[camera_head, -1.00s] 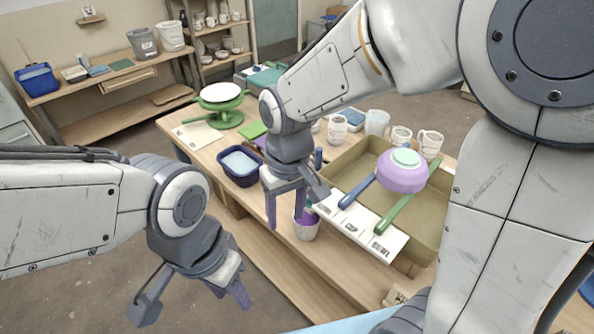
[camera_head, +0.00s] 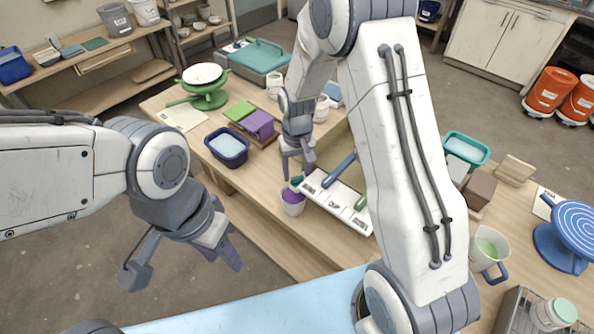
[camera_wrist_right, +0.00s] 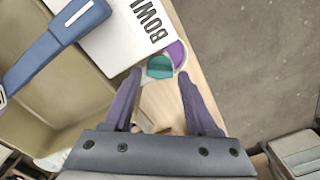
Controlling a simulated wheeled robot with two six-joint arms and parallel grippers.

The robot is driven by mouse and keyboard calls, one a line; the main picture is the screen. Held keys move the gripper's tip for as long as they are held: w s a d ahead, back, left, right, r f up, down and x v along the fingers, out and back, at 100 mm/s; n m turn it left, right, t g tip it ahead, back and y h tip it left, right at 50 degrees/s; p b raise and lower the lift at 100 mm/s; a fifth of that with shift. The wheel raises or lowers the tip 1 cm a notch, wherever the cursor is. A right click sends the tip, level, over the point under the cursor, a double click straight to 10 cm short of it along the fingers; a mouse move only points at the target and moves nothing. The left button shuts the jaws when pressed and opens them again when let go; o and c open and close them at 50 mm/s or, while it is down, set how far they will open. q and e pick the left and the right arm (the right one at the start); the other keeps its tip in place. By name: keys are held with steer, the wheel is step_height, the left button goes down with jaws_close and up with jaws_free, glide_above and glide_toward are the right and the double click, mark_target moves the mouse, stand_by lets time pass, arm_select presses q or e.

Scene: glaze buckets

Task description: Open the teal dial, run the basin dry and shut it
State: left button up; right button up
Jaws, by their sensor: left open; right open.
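The teal dial (camera_wrist_right: 160,67) shows in the right wrist view between and just beyond the fingertips of my right gripper (camera_wrist_right: 160,75), which is open. In the head view my right gripper (camera_head: 297,168) points down at the near left corner of the tan basin (camera_head: 335,148), above a small cup with purple inside (camera_head: 293,203). The basin also shows in the right wrist view (camera_wrist_right: 40,110); its drain opening is not visible. A white label panel (camera_head: 335,205) lies along its near edge. My left gripper (camera_head: 182,265) is open and empty, in front of the table.
A dark blue tub (camera_head: 228,148) and a purple block (camera_head: 258,124) stand left of the basin. My right arm hides much of the basin. The floor at left is free.

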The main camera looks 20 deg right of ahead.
mark_target(297, 177)
steer(key=shift+f, duration=0.6)
jaws_close()
steer(key=shift+n, duration=2.2)
jaws_free()
step_height(297, 177, up, 11)
steer(key=b, duration=0.2)
steer(key=shift+f, duration=0.2)
